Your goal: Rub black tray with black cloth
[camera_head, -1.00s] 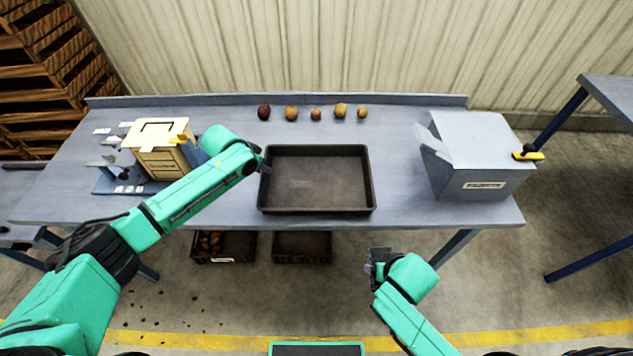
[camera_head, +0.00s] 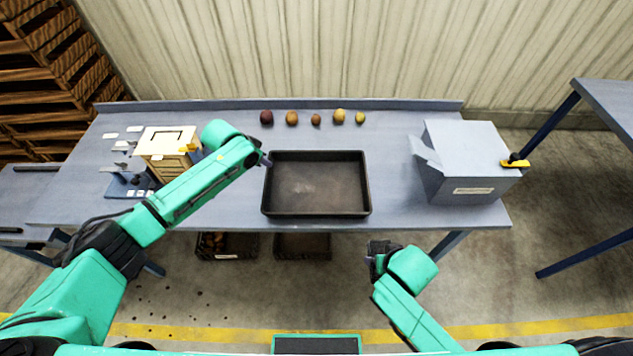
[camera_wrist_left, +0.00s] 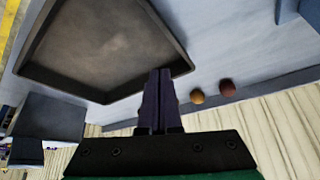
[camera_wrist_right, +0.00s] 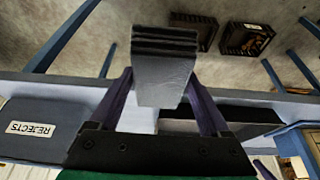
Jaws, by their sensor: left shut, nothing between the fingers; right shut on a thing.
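The black tray (camera_head: 316,212) lies on the grey table, with a pale smudged patch on its floor. It also shows in the left wrist view (camera_wrist_left: 77,88). My left gripper (camera_head: 267,161) is shut and empty at the tray's left rim, near the far corner. Its closed fingers (camera_wrist_left: 160,82) overlap the tray's rim in the left wrist view; contact cannot be told. My right gripper (camera_head: 374,258) is in front of the table's near edge, away from the tray. It is shut on a folded dark-grey cloth (camera_wrist_right: 163,70), which also shows in the head view (camera_head: 383,247).
Several potatoes (camera_head: 315,119) stand in a row behind the tray. A grey rejects box (camera_head: 470,165) stands right, a beige box (camera_head: 165,146) left. Dark crates (camera_head: 226,246) sit below the table. Table space right of the tray is clear.

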